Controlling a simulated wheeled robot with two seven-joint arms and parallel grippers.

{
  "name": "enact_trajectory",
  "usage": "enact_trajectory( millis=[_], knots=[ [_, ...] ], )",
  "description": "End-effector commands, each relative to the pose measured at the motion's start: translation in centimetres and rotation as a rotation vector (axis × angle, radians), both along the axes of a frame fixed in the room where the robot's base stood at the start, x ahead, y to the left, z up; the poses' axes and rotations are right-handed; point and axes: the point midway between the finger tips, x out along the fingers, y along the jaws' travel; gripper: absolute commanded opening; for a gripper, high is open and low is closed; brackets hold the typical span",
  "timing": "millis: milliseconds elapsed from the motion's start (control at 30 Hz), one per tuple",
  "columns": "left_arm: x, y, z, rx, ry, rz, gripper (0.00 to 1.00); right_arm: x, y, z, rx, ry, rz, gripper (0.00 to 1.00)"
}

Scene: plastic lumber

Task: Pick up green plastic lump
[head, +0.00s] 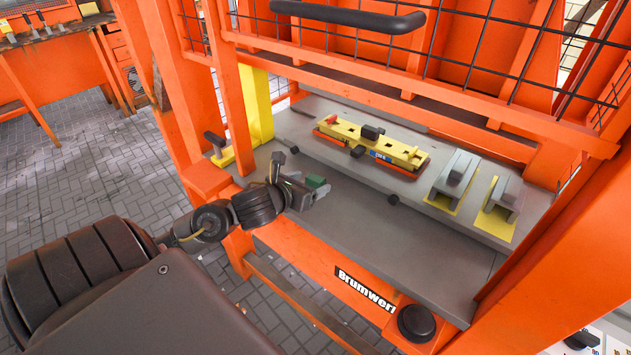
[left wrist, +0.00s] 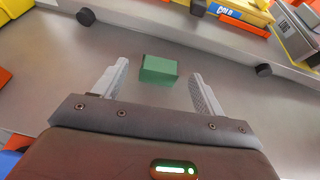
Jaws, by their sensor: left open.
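The green plastic lump (left wrist: 158,70) is a small block lying on the grey metal surface (left wrist: 150,40). In the left wrist view it sits between and slightly beyond the two fingertips of my left gripper (left wrist: 158,78), with a gap on each side. The gripper is open and not touching it. My right gripper is not in view.
A yellow fixture (head: 372,143) with orange edges stands on the raised rear ledge. Grey blocks on yellow plates (head: 455,178) stand to its right. An orange frame (head: 228,85) with posts and mesh surrounds the bench. The grey surface right of the lump is clear.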

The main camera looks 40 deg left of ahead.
Motion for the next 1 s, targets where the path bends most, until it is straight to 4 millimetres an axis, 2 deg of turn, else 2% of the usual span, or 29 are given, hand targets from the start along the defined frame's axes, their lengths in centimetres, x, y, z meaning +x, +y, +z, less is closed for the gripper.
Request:
enact_trajectory(
  millis=[67, 200, 500, 867, 1000],
  knots=[
    [1.3, 0.1, -0.1, -0.001, 0.000, 0.002, 0.71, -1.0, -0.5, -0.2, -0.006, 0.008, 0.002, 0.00],
    [2.6, 0.3, -0.9, -0.001, 0.001, 0.001, 0.71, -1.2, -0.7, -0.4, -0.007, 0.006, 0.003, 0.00],
    [2.9, 0.3, -1.1, 0.000, 0.000, 0.000, 0.70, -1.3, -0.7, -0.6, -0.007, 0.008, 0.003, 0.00],
    [2.9, 0.3, -1.1, 0.001, 0.000, 0.000, 0.23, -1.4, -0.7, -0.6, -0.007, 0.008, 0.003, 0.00],
    [2.9, 0.3, -1.1, 0.001, 0.000, 0.000, 0.23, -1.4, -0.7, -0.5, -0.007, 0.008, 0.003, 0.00]
  ],
)
